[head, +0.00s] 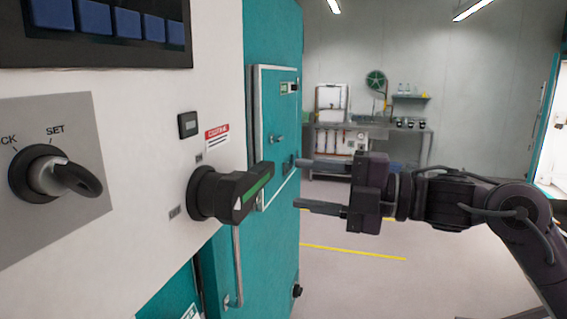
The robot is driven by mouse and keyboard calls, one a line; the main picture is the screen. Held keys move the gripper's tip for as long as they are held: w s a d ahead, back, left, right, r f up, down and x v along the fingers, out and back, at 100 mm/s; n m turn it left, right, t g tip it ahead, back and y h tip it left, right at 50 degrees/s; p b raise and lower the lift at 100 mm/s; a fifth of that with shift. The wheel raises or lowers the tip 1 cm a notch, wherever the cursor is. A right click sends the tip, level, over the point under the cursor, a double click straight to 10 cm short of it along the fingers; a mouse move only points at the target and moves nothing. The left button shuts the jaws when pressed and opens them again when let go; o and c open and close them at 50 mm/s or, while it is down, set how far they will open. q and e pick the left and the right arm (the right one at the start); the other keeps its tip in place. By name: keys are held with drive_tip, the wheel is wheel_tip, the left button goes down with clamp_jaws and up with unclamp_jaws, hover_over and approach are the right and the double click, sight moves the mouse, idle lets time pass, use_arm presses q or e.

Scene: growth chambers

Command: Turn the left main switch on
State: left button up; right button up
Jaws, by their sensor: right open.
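The main switch (231,193) is a black rotary knob with a green stripe along its grip and a white triangle mark. It sticks out from the white panel (150,120) at the left of the head view. My right gripper (300,184) comes in from the right with its two fingers pointing left at the switch. The fingers are open, one above the other, with nothing between them. Their tips appear just right of the knob, with a gap in the picture. My left gripper is not in view.
A key switch (52,172) marked SET sits on a grey plate further left. A small black square (188,125) and a red-headed label (217,135) are above the knob. A teal door (275,125) with a handle stands behind. The floor (380,275) is clear; a metal bench (385,128) stands far back.

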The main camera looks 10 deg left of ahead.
sight(267, 175)
drive_tip(key=shift+s+a+r+n+p, duration=0.4)
drive_tip(key=shift+s+a+r+p, duration=0.15)
drive_tip(key=shift+s+a+r, duration=0.35)
drive_tip(key=a+p, duration=0.1)
drive_tip(key=a, duration=0.1)
drive_tip(key=shift+s+a, duration=0.15)
drive_tip(key=shift+a, duration=0.2)
drive_tip(key=shift+w+a+f+p, duration=0.15)
drive_tip(key=shift+a+p, duration=0.25)
drive_tip(key=shift+a, duration=0.2)
drive_tip(key=shift+w+a+r+p, duration=0.1)
drive_tip(key=shift+a+p, duration=0.25)
drive_tip(key=shift+a, duration=0.25)
drive_tip(key=shift+w+a+f, duration=0.1)
drive_tip(key=shift+a+f, duration=0.05)
drive_tip(key=shift+a, duration=0.35)
drive_tip(key=c, duration=0.5)
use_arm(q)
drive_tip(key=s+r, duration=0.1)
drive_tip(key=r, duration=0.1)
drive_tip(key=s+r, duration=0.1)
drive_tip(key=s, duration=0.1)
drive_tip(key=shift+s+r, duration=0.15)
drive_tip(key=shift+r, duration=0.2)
use_arm(e)
clamp_jaws()
